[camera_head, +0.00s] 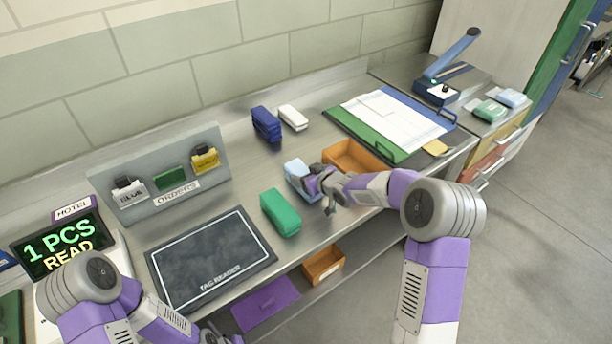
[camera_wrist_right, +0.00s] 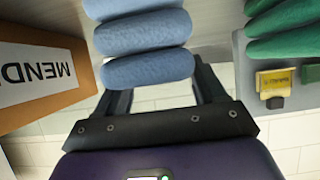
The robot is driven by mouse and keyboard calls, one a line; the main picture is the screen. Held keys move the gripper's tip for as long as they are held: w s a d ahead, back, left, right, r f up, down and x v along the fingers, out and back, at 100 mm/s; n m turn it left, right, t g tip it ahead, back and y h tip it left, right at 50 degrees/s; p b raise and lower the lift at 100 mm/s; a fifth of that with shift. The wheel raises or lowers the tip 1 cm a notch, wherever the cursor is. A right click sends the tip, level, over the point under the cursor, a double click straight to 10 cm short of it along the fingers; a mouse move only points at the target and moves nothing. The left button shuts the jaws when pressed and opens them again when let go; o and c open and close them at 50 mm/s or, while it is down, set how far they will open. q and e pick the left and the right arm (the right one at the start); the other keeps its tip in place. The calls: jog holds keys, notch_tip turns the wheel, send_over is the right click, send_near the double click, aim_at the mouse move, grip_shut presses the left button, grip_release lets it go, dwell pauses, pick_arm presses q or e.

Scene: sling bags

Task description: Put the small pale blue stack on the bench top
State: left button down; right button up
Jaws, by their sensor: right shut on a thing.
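The small pale blue stack (camera_head: 297,170) is at the bench top (camera_head: 232,190), between the green stack and the orange tray. In the right wrist view the pale blue stack (camera_wrist_right: 145,50) shows as several folded layers between the fingers. My right gripper (camera_head: 308,184) is shut on it; its fingers also show in the wrist view (camera_wrist_right: 157,85). I cannot tell whether the stack's underside touches the bench.
A green stack (camera_head: 280,212) and a dark tag reader mat (camera_head: 212,260) lie to the left. An orange tray (camera_head: 352,156) stands close on the right. Blue (camera_head: 266,123) and white (camera_head: 293,117) stacks lie behind. An order board (camera_head: 160,182) stands at the back left.

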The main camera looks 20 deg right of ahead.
jog(key=shift+f, duration=0.2)
jog(key=o, duration=1.1)
jog(key=shift+o, duration=0.2)
jog(key=shift+r, duration=0.15)
jog(key=shift+s+d+r, duration=0.1)
jog(key=shift+s+r, duration=0.1)
jog(key=shift+r, duration=0.05)
jog(key=p+v, duration=0.2)
jog(key=v, duration=0.9)
jog(key=shift+s, duration=0.3)
